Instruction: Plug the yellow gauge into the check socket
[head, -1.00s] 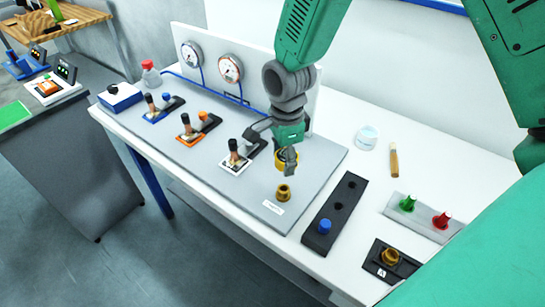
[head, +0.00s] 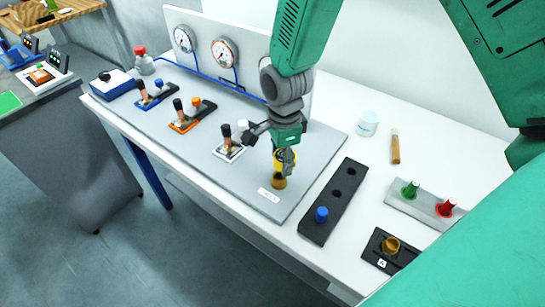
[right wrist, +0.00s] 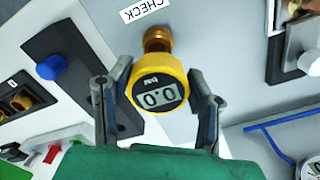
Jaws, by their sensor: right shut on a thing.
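The yellow gauge (right wrist: 158,82) has a round grey display reading 0.0 in the right wrist view. My right gripper (head: 285,161) is shut on it, with one finger on each side. In the head view the gauge (head: 279,158) is partly hidden by the gripper. The brass check socket (head: 279,182) stands on the grey panel directly below the gauge, beside a white label reading CHECK (right wrist: 144,9). In the right wrist view the socket (right wrist: 156,38) is right behind the gauge's edge. I cannot tell whether the gauge touches it. My left gripper is not in view.
A black block (head: 319,228) with a blue plug and holes lies right of the grey panel (head: 235,187). Lever valves (head: 230,148) stand left of the gripper. Beyond the block are a green-and-red plug plate (head: 405,207), a black holder with a brass socket (head: 378,256) and a jar (head: 368,122).

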